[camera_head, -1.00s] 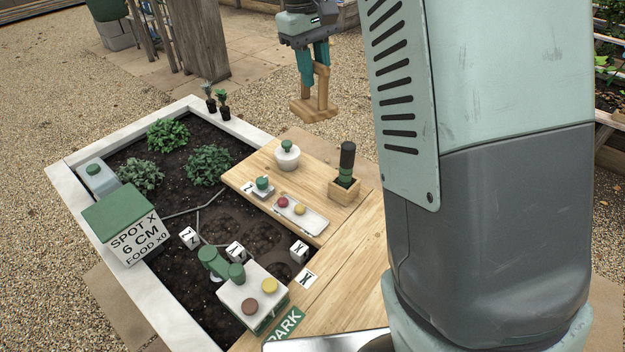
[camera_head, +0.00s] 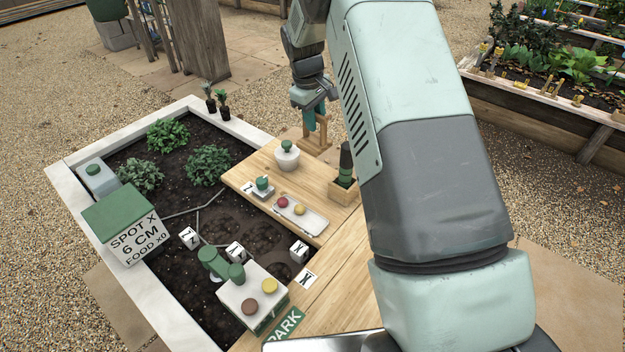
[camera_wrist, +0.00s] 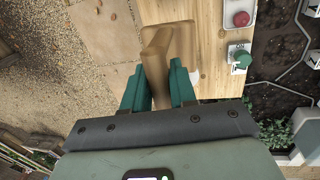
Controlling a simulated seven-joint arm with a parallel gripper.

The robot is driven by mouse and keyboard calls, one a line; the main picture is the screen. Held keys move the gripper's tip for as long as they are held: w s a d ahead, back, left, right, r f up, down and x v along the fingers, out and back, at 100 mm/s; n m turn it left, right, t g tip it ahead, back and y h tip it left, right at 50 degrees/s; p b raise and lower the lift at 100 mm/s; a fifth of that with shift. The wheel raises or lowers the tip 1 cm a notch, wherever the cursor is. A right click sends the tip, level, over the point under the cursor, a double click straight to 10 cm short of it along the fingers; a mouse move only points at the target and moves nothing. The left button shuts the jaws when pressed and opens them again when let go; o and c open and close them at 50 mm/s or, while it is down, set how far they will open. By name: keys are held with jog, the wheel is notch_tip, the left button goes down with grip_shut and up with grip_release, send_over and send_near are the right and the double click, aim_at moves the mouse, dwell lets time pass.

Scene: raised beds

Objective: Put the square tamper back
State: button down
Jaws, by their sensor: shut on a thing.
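The square tamper is a wooden block with an upright wooden handle (camera_head: 326,128). In the head view it is at the far corner of the wooden board (camera_head: 262,172), behind the white pot. My gripper (camera_head: 316,118) is shut on the tamper's handle from above. In the wrist view the tamper (camera_wrist: 170,42) sits between the two green fingers (camera_wrist: 157,85) and overlaps the board's edge. I cannot tell whether its base touches the board. My arm hides part of the board's right side.
The white pot with a green knob (camera_head: 287,155) stands near the tamper. A wooden box with a dark-handled tool (camera_head: 345,190) is to its right. The soil bed lies left.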

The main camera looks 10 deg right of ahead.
aim_at(312, 139)
jog(key=shift+n, duration=0.3)
jog(key=f, duration=0.8)
jog(key=shift+w+a+f, duration=0.2)
jog(key=shift+a+f, duration=0.1)
jog(key=shift+f, duration=2.15)
jog(key=c, duration=0.9)
grip_release()
jog(key=shift+f, duration=0.15)
